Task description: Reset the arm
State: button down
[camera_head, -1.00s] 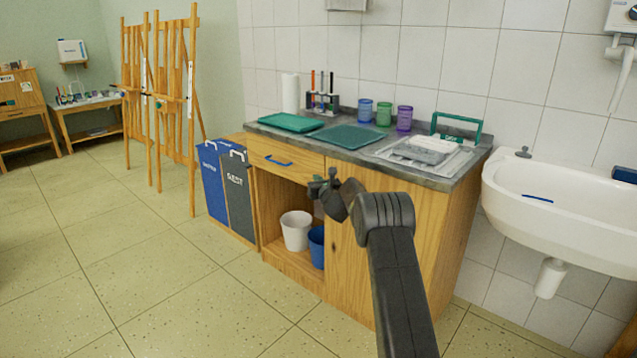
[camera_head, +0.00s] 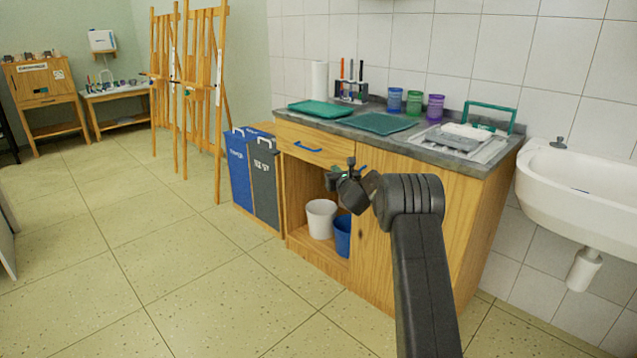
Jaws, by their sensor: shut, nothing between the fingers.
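My gripper (camera_head: 337,175) is at the end of my dark arm, in front of the wooden sink cabinet (camera_head: 390,230). It is small in the picture and appears shut and empty. My arm rises from the bottom edge right of centre, bends at a large dark joint, and points left toward the cabinet's open compartment. The gripper shows just below the blue drawer handle (camera_head: 307,147). I cannot tell how far it is from the cabinet front. My arm hides part of the cabinet door.
A white bucket (camera_head: 320,219) and a blue bucket (camera_head: 343,236) stand in the open compartment. Blue and grey bins (camera_head: 252,175) stand left of the cabinet. Wooden easels (camera_head: 197,90) are behind. A white basin (camera_head: 575,190) is at the right.

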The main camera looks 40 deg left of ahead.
jog(key=s+b, duration=0.1)
jog(key=s, duration=0.6)
jog(key=shift+s+a, duration=0.15)
jog(key=shift+a, duration=0.15)
